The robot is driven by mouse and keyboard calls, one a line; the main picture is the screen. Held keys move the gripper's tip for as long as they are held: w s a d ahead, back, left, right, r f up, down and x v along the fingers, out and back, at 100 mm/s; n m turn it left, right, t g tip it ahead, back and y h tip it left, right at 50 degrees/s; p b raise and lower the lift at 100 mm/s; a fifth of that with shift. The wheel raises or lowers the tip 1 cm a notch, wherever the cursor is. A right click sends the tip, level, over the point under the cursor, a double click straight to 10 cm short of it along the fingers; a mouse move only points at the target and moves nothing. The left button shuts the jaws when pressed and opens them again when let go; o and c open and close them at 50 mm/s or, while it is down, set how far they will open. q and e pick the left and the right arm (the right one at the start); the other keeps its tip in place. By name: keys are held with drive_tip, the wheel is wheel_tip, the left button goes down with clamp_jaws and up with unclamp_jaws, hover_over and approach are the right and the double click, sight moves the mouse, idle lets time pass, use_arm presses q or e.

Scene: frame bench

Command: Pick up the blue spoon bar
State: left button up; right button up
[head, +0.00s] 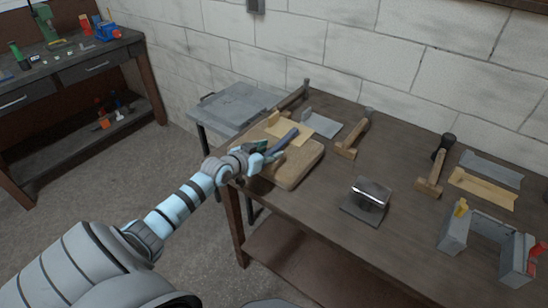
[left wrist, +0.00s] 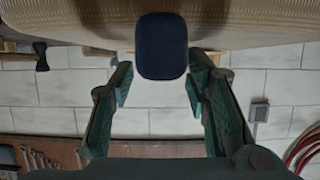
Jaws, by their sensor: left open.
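The blue spoon bar (head: 284,142) is a dark blue bar at the left end of the bench, over a thick wooden board (head: 297,169). In the left wrist view its blunt end (left wrist: 162,45) faces the camera, close to the wooden board (left wrist: 75,22). My left gripper (head: 264,156) is at the near end of the bar, its jaws open. In the left wrist view the open fingers (left wrist: 160,75) stand on either side of the bar's end, with gaps showing. How the bar rests on the board is partly hidden by the gripper. My right gripper is not in view.
The bench (head: 320,200) also carries mallets (head: 352,134), a metal block on a plate (head: 368,200) and a grey frame with clamps (head: 455,230). A small grey table (head: 235,105) adjoins its left end. A second workbench (head: 85,65) stands far left. A block wall is behind.

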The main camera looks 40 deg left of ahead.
use_arm(q)
drive_tip(key=shift+w+f, duration=0.2)
drive_tip(key=shift+w, duration=0.25)
drive_tip(key=shift+s+r, duration=0.1)
clamp_jaws()
